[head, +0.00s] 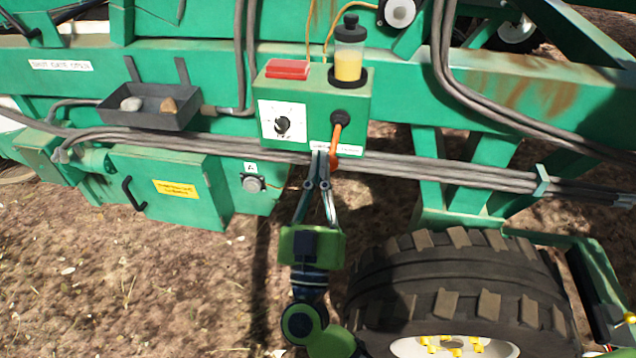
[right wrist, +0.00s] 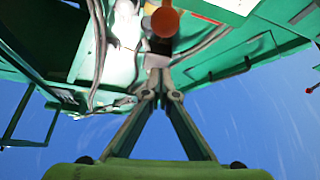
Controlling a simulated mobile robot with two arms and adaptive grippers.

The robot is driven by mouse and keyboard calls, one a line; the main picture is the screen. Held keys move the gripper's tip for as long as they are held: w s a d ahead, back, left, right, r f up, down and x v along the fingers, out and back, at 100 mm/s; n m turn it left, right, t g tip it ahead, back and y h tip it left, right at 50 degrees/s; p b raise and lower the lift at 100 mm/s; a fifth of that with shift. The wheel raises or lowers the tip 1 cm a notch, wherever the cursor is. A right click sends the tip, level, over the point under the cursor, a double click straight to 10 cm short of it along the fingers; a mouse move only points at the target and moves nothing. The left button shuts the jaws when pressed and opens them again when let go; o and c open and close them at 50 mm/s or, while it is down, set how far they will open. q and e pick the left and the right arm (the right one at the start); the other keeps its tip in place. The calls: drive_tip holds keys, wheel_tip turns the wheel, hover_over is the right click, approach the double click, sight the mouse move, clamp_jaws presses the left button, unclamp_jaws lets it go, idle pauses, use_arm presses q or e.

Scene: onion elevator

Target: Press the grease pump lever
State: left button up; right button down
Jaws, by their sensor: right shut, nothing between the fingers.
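The grease pump is a green box (head: 312,98) on the machine's beam, with a clear jar of yellow grease (head: 348,66) on top. Its orange lever (head: 337,138) hangs down from a black pivot on the front face. The lever's round end shows as an orange-red ball (right wrist: 165,22) in the right wrist view. My right gripper (head: 320,158) is shut and empty, its fingertips pointing up just left of the lever's lower end. In the right wrist view the fingertips (right wrist: 158,72) are below the ball in the picture; I cannot tell whether they touch. My left gripper is not in view.
Grey hoses (head: 400,165) run along the beam behind the fingertips. A large tire (head: 450,280) stands at the lower right, close to my right arm. A dark tray (head: 150,118) with stones and a green cabinet (head: 165,190) are on the left. Bare soil lies below.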

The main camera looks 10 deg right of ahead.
drive_tip(key=w+f, duration=0.1)
drive_tip(key=d, duration=0.1)
drive_tip(key=w+f, duration=0.1)
drive_tip(key=shift+w+d+f+p, duration=0.25)
drive_tip(key=shift+w+f+p, duration=0.05)
drive_tip(key=shift+f+p, duration=0.05)
